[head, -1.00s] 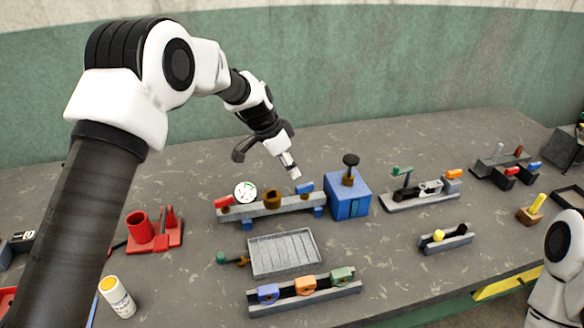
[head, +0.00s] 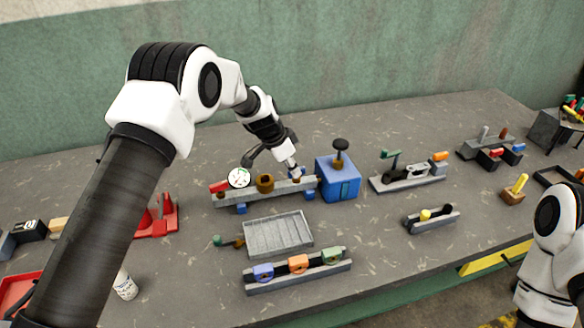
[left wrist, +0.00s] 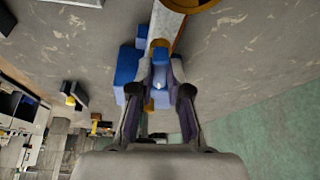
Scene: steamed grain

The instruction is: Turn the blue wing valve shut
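The blue wing valve (head: 299,171) is at the right end of a grey pipe stand, largely hidden by my left gripper (head: 294,173) in the head view. In the left wrist view, the blue wing (left wrist: 160,74) lies between the fingertips of my left gripper (left wrist: 161,82). The fingers are close on both sides of it; I cannot tell whether they touch it. My right gripper is out of view; only part of my right arm shows at the right edge.
The stand (head: 240,197) also carries a red handle (head: 219,187), a white gauge (head: 239,177) and a brass fitting (head: 265,183). A blue box (head: 337,181) with a black knob stands close on the right. A grey tray (head: 277,236) lies in front.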

